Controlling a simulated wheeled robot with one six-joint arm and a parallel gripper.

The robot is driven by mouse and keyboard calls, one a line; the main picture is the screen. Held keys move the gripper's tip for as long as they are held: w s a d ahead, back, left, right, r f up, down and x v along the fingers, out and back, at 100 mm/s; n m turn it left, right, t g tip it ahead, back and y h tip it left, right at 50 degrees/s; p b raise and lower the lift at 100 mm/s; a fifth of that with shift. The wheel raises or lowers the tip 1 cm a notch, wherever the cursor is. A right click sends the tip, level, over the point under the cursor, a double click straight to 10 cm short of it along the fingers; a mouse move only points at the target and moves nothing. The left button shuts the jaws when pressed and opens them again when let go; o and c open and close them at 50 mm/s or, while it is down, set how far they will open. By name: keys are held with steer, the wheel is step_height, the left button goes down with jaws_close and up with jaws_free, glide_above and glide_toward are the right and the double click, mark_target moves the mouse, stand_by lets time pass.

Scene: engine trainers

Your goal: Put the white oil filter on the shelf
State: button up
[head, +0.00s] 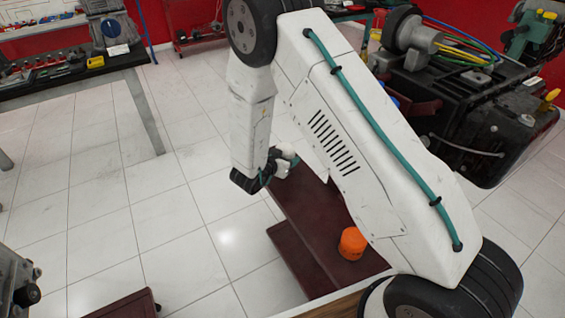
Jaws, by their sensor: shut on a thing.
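My gripper (266,174) shows small at the end of my white arm, left of the dark red shelf's upper end. It is shut on a small whitish thing (283,168), which looks like the white oil filter; the wrist and arm hide most of it. The fingertips do not show clearly. The dark red shelf (312,217) lies below and to the right of the gripper, with a lower step (287,256) along its left side. I cannot tell whether the held thing touches the shelf.
An orange filter (352,243) stands on the shelf beside my arm. A black engine trainer (465,115) with hoses stands at the right. A workbench (75,72) with tools is at the upper left. Tiled floor (105,205) at the left is mostly clear.

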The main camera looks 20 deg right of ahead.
steer(key=shift+w+a, duration=0.2)
steer(key=shift+w, duration=0.85)
steer(key=shift+f, duration=1.8)
steer(key=shift+f, duration=0.15)
steer(key=o, duration=1.2)
steer(key=shift+s+a+r, duration=0.15)
steer(key=shift+a+r, duration=0.05)
steer(key=shift+r, duration=0.05)
steer(key=v, duration=1.1)
steer(key=shift+s+r, duration=0.15)
steer(key=shift+s, duration=0.05)
